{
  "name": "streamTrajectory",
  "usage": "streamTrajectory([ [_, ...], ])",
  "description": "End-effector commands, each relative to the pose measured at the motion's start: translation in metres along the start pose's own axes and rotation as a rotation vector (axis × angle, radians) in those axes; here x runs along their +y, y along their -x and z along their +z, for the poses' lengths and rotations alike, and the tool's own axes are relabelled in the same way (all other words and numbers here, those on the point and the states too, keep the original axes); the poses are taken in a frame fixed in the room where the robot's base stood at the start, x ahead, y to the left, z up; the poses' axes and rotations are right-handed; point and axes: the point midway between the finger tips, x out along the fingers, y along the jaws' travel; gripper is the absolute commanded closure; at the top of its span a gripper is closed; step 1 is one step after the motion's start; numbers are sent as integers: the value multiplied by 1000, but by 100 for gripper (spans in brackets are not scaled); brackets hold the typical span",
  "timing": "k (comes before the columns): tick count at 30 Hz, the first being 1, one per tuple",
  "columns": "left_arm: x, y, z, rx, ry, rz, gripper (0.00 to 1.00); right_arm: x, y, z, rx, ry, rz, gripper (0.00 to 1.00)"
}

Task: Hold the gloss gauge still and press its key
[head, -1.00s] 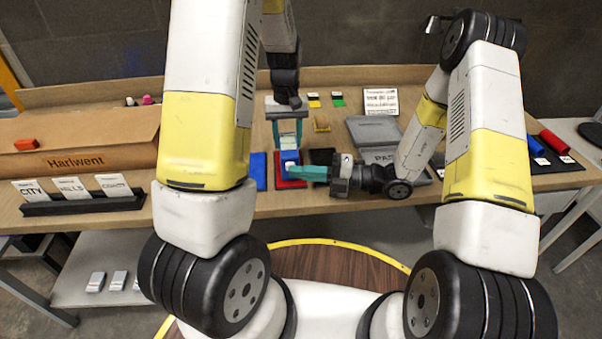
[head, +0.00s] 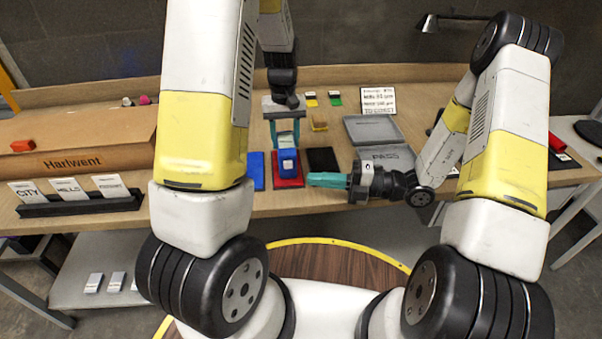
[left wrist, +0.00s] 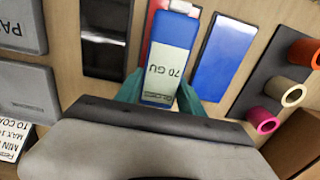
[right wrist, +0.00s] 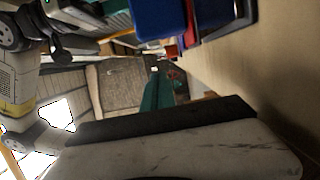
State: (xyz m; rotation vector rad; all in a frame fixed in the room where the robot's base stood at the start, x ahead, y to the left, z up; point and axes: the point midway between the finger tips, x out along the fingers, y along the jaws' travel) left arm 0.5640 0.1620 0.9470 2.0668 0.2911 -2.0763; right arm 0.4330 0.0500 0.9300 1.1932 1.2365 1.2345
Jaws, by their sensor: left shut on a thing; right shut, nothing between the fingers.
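The gloss gauge (head: 288,166) is a blue block standing on the red panel (head: 290,184). In the left wrist view the gauge (left wrist: 169,62) has a pale display that reads 70 GU. My left gripper (head: 285,139) is shut on the gauge from its far side. Its teal fingers also show on both sides of the gauge in the left wrist view (left wrist: 160,96). My right gripper (head: 318,180) is shut and empty, to the right of the gauge and apart from it. In the right wrist view its fingers (right wrist: 158,96) are together. I cannot make out the key clearly.
A blue panel (head: 256,171) lies left of the red one and a black panel (head: 323,159) right of it. Grey trays (head: 373,130), one marked PASS, lie further right. A Harlwent box (head: 80,143) and a card rack (head: 82,203) fill the left side.

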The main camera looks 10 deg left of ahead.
Motion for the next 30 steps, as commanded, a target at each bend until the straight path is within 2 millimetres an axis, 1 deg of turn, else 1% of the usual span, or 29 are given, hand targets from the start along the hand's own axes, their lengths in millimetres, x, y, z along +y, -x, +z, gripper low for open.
streamTrajectory([
  [1,-1,-1,1,-3,1,-2,100,0,12,1,-3,1,0,100],
  [3,-1,-1,0,-2,1,-2,100,0,25,1,-3,1,0,100],
  [6,-1,-1,0,-1,1,-2,100,0,38,0,-1,1,0,100],
  [10,-2,-1,-1,1,1,-2,100,0,48,0,2,-1,1,100],
  [14,-2,-1,-1,2,2,-2,100,0,51,-1,3,-2,1,100],
  [30,-1,0,-2,4,1,-1,100,0,51,-1,4,-1,2,100],
])
